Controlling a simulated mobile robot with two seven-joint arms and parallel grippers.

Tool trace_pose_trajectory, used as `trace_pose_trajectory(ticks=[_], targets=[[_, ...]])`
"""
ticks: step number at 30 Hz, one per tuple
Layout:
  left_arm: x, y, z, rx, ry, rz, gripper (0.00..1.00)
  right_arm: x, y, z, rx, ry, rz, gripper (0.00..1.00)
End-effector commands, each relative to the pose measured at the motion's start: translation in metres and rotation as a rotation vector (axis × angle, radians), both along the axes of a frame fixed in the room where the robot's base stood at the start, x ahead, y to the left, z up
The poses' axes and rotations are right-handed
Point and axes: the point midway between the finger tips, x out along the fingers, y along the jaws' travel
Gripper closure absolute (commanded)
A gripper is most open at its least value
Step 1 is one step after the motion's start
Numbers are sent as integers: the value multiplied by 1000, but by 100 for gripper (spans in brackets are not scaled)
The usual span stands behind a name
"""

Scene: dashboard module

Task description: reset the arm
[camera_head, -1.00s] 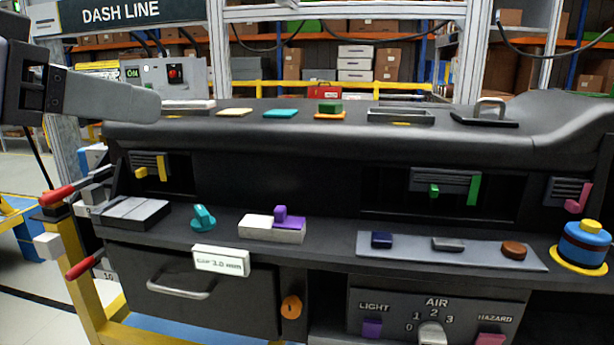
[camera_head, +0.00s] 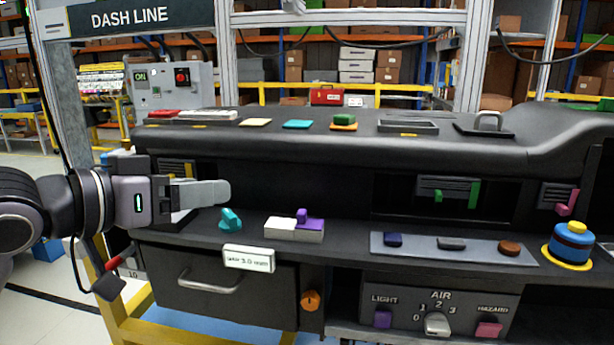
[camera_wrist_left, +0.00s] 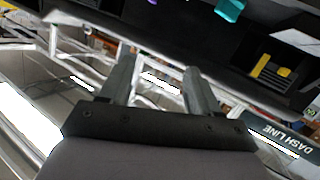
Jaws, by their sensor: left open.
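My left gripper (camera_head: 203,193) is in front of the left end of the dashboard module (camera_head: 345,155), level with the space between its top and its shelf. It is empty, and its fingers point right toward the teal knob (camera_head: 231,219) on the shelf, apart from it. In the left wrist view its two fingers (camera_wrist_left: 160,85) stand apart with nothing between them. A vent with a yellow tab (camera_head: 178,168) is partly hidden behind the gripper; it also shows in the wrist view (camera_wrist_left: 272,75). My right gripper is not in view.
On the shelf are a white and purple block (camera_head: 294,229), a grey tray (camera_head: 450,249) with several small pieces, and a blue and yellow stack (camera_head: 572,243). A drawer (camera_head: 215,290) and control panel (camera_head: 440,308) sit below. A control box (camera_head: 165,85) stands behind left.

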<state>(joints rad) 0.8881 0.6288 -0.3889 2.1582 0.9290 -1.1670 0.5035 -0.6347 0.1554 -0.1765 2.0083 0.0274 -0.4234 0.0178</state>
Motion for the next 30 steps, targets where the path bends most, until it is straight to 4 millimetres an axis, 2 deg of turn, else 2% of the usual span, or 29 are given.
trace_pose_trajectory(ticks=[3, 8, 12, 16, 23, 26, 30], targets=[[15, 0, -36, -34, 28, 25, 38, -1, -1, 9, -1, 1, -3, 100], [26, 3, -87, -59, 50, 75, 38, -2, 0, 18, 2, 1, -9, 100], [27, 9, -137, -61, 74, 129, 38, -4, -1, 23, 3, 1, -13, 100], [18, 16, -186, -47, 100, 183, 38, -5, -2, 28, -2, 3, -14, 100], [-21, 30, -272, 23, 152, 277, 38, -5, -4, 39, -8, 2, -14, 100], [-47, 36, -308, 70, 180, 311, 38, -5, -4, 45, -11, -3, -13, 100], [-93, 45, -353, 151, 223, 348, 38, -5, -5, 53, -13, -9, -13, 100]])
